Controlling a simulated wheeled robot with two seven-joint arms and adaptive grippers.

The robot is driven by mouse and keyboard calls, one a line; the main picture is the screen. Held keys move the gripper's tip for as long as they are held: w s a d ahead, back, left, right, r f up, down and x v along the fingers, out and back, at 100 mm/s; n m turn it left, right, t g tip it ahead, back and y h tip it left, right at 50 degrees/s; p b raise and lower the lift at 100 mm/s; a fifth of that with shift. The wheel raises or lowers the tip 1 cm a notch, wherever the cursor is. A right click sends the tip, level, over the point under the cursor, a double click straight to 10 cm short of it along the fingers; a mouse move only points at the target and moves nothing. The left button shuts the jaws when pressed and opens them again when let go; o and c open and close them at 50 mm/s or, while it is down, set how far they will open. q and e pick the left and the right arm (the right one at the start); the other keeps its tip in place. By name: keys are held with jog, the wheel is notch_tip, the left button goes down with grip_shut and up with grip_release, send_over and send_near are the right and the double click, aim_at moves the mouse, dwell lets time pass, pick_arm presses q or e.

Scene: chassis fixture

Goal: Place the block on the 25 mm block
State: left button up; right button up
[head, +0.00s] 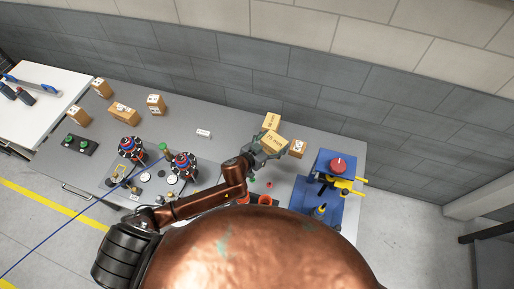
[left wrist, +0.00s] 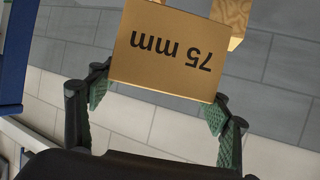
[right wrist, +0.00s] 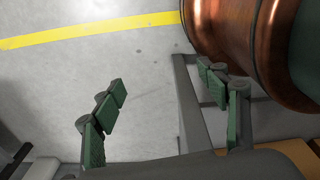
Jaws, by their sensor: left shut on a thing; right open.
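My left gripper (head: 262,147) is shut on a tan block (head: 274,139) above the grey bench. In the left wrist view the held block (left wrist: 166,50) reads "75 mm" upside down, between the two green-padded fingers. Another tan block (head: 271,121) shows just behind the held one in the head view; its print is too small to read. A wooden piece (left wrist: 232,16) shows past the held block in the left wrist view. I cannot make out which block is the 25 mm one. My right gripper (right wrist: 165,85) is open and empty over the floor.
A smaller tan block (head: 298,148) stands to the right of the held one. A blue fixture (head: 338,162) with a red knob is at the bench's right end. Several tan blocks (head: 123,112) stand at the left. Red-and-black parts (head: 184,166) stand in the middle.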

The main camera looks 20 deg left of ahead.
aim_at(262, 144)
pick_arm(q)
jog(key=a+f, duration=0.1)
jog(key=a, duration=0.1)
jog(key=a+f, duration=0.1)
jog(key=a, duration=0.1)
jog(key=shift+w+f, duration=0.3)
jog(key=a+f, duration=0.1)
jog(key=f, duration=0.1)
jog(key=a+f, duration=0.1)
jog(key=f, duration=0.1)
jog(key=a+f, duration=0.1)
jog(key=f, duration=0.1)
jog(key=shift+s+a+f, duration=0.1)
jog(key=shift+a+f, duration=0.25)
jog(key=shift+f, duration=0.5)
pick_arm(e)
jog(key=shift+w+d+r, duration=0.1)
jog(key=shift+w+r, duration=0.25)
jog(key=shift+w, duration=0.45)
jog(key=shift+w, duration=0.1)
pick_arm(q)
jog(key=shift+f, duration=0.15)
jog(key=o, duration=1.4)
jog(key=shift+c, duration=0.2)
pick_arm(e)
jog(key=shift+w, duration=0.25)
